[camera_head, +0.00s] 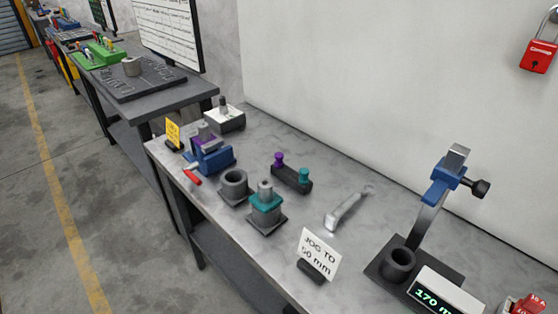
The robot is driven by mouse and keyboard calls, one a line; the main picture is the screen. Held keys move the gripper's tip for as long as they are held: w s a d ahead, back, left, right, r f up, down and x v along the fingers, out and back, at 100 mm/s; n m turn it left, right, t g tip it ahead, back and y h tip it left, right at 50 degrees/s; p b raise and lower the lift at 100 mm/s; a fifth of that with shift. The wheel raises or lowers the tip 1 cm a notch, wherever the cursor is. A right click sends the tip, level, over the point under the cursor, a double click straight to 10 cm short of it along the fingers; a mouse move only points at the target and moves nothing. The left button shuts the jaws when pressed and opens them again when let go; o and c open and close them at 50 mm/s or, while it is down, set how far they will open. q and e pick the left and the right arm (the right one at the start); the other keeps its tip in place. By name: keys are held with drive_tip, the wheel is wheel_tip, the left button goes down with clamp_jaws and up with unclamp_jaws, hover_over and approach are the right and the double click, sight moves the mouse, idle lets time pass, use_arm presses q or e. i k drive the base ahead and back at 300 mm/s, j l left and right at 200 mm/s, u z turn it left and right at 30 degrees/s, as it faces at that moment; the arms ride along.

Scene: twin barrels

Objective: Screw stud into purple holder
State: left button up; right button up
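A purple holder (207,141) sits in a blue vise (214,160) with a red handle, near the left end of the metal bench. A grey cylinder (203,130) stands at the holder; I cannot tell how deep it sits. A grey peg (223,105) stands upright on a white block (226,120) behind the vise. A teal holder (266,202) with a grey cylinder (265,187) on top stands on a dark plate in front. I cannot tell which grey part is the stud. Neither of my grippers is in view.
A dark open cup (235,185), a rack (291,180) with purple and teal knobs, a wrench (347,208), a white sign (318,254) and a gauge stand (440,200) share the bench (300,143). A yellow sign (173,133) stands left of the vise.

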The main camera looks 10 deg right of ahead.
sight(205, 136)
drive_tip(key=i+j+z, duration=0.15)
drive_tip(key=j, duration=0.4)
drive_tip(key=i+j+z, duration=0.15)
drive_tip(key=j, duration=0.4)
drive_tip(key=i+j+z, duration=0.15)
drive_tip(key=j, duration=0.45)
drive_tip(key=i+j+z, duration=0.15)
drive_tip(key=j, duration=0.45)
drive_tip(key=j+z, duration=0.15)
drive_tip(key=j, duration=0.45)
drive_tip(key=i, duration=0.05)
